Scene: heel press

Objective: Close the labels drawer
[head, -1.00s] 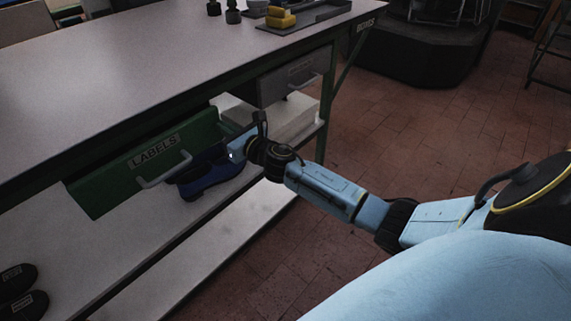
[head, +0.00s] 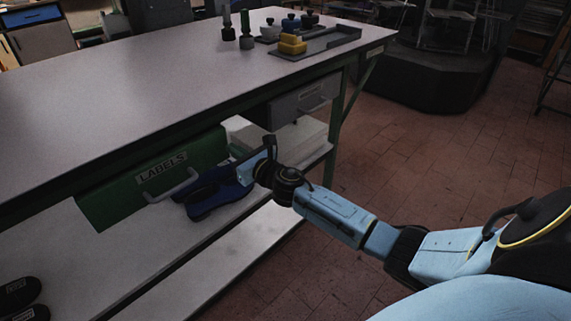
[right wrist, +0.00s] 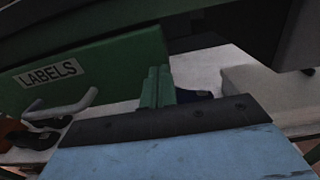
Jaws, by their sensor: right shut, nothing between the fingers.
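The labels drawer (head: 120,201) is the green one under the bench top at left in the head view, with a white LABELS tag (head: 162,167) and a pale bar handle (head: 172,187). How far it stands out is hard to tell. In the right wrist view the drawer front (right wrist: 120,58) fills the left, with its handle (right wrist: 62,104) below the tag. My right gripper (head: 236,152) is at the drawer's right end, right of the handle. Its fingers (right wrist: 157,88) are shut and empty, close beside the front's right edge; contact is unclear. My left gripper is out of view.
A grey drawer (head: 288,105) sits under the bench's right end. A tray (head: 325,41) with yellow blocks is on the bench top.

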